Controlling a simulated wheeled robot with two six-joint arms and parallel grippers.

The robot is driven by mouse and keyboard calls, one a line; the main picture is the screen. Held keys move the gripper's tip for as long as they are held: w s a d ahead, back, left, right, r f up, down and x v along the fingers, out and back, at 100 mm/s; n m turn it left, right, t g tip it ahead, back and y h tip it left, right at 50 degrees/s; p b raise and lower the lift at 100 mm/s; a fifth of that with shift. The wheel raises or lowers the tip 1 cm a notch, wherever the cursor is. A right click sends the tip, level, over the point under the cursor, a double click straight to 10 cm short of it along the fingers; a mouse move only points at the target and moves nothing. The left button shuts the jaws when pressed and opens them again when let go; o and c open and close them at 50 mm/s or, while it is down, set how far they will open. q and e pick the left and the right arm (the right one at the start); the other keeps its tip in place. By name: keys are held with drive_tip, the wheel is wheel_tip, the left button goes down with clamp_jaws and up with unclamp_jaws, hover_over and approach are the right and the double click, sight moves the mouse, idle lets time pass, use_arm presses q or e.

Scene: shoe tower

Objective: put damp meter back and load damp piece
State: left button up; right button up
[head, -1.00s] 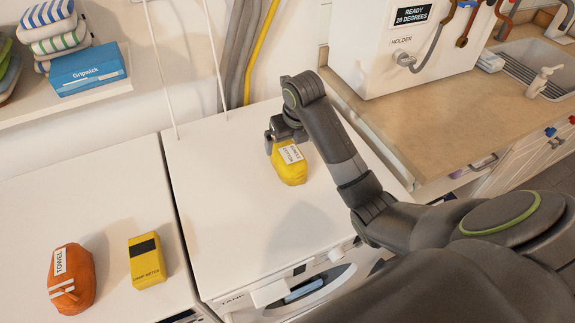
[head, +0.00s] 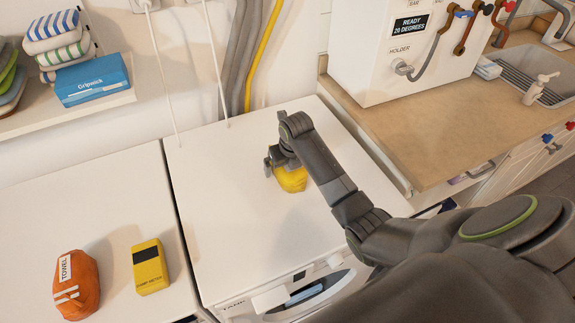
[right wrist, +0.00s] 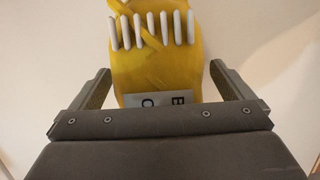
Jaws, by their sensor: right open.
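The yellow damp meter (head: 150,266), with a dark display, lies on the left white machine top. A yellow cloth-like piece (head: 292,181) sits on the right white machine top; I cannot tell whether it is the damp piece. My right gripper (head: 280,161) is over this yellow piece and hides its upper part. In the right wrist view the piece (right wrist: 158,62) shows white stripes and a partly hidden grey label. The open fingers (right wrist: 161,88) stand on either side of its near end, with gaps. My left gripper is not in view.
An orange bundle labelled TOWEL (head: 75,285) lies left of the meter. A shelf (head: 110,98) at upper left holds folded cloths and a blue box (head: 93,80). A white unit (head: 395,60) reading READY 20 DEGREES stands on the right counter (head: 425,120). The right machine top is otherwise clear.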

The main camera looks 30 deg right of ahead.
drive_tip(key=c, duration=1.1)
